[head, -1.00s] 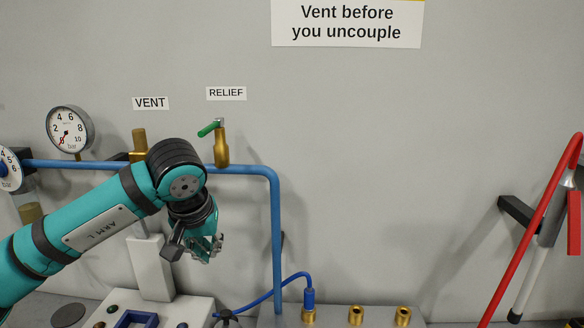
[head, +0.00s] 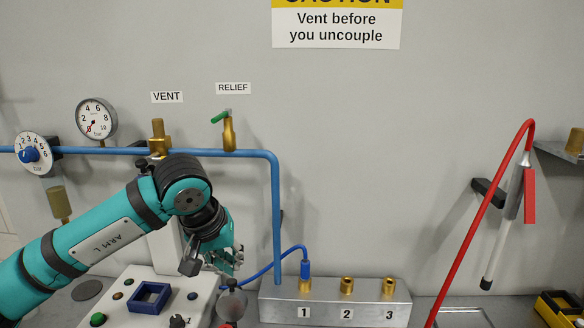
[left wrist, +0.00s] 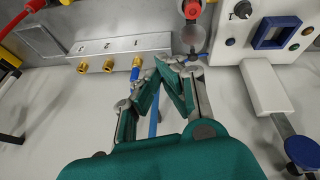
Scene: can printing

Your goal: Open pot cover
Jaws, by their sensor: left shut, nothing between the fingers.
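No part is labelled as the pot cover. The likeliest is a round grey, see-through-looking disc (head: 231,305) with red beneath it, beside the white control box (head: 140,292). In the left wrist view a round grey piece (left wrist: 192,37) sits below a red knob (left wrist: 192,9). I cannot tell whether it is shut. My left gripper (head: 238,262) is just above the disc in the head view, seemingly apart from it. Its fingers (left wrist: 171,62) meet at the tips, shut and empty. My right gripper is not in view.
A metal block (head: 335,305) with brass ports numbered 1 to 3 stands right of the gripper. A blue hose (head: 272,268) plugs into port 1 and passes close to the fingers. A blue pipe (head: 276,220) rises behind. A red hose (head: 470,225) hangs at the right.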

